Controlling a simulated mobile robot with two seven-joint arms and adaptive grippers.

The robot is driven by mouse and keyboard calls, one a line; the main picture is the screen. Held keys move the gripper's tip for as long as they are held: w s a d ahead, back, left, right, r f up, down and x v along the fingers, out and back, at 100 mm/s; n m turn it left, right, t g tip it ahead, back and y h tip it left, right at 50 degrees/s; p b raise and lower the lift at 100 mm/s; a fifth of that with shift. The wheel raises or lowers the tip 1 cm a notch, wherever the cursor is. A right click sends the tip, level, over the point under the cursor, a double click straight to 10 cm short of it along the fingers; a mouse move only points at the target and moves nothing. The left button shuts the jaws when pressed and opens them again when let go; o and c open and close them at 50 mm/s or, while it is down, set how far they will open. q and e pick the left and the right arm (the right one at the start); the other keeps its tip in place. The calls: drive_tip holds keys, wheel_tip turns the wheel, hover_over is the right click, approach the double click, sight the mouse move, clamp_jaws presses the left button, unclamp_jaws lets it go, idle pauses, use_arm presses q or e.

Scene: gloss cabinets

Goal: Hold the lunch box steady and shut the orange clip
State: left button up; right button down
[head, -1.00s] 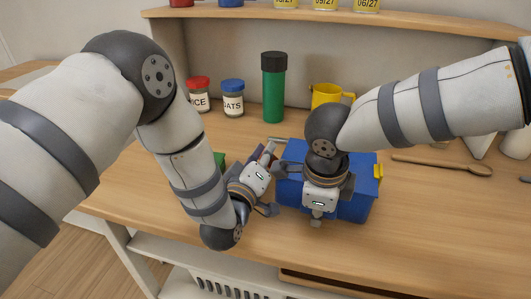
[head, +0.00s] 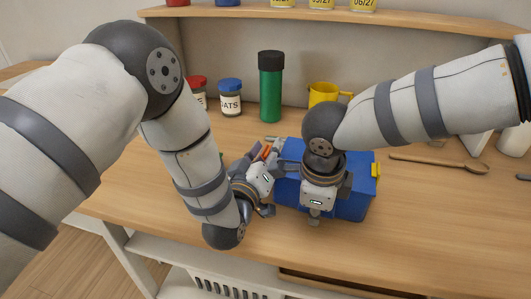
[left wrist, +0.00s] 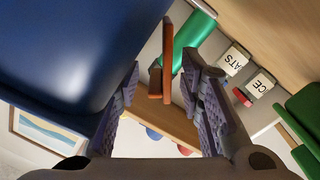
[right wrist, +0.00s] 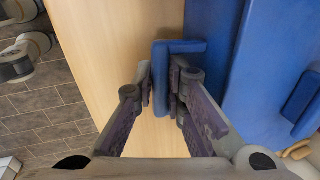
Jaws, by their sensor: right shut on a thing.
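The blue lunch box (head: 350,203) stands on the wooden counter, partly hidden behind my right arm. Its orange clip (head: 266,152) is at the left end of the box. In the left wrist view the orange clip (left wrist: 168,45) sticks out beside the blue wall, lying between and beyond my left fingertips. My left gripper (head: 262,160) is open at that end, with gaps showing on both sides of the clip. My right gripper (right wrist: 160,85) is shut on the blue handle (right wrist: 160,80) at the front of the box. A yellow clip (head: 376,170) is at the right end.
A green bottle (head: 270,90), a yellow mug (head: 322,94) and labelled jars (head: 230,100) stand behind the box. A wooden spoon (head: 440,163) lies to the right. A green object (left wrist: 300,115) shows in the left wrist view. The front right counter is clear.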

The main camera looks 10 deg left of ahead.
use_arm(q)
drive_tip(key=s, duration=0.8)
drive_tip(key=s+a, duration=0.1)
drive_tip(key=s, duration=0.3)
drive_tip(key=shift+s, duration=0.15)
drive_tip(key=w, duration=0.8)
drive_tip(key=w+d, duration=0.1)
drive_tip(key=w, duration=0.3)
clamp_jaws()
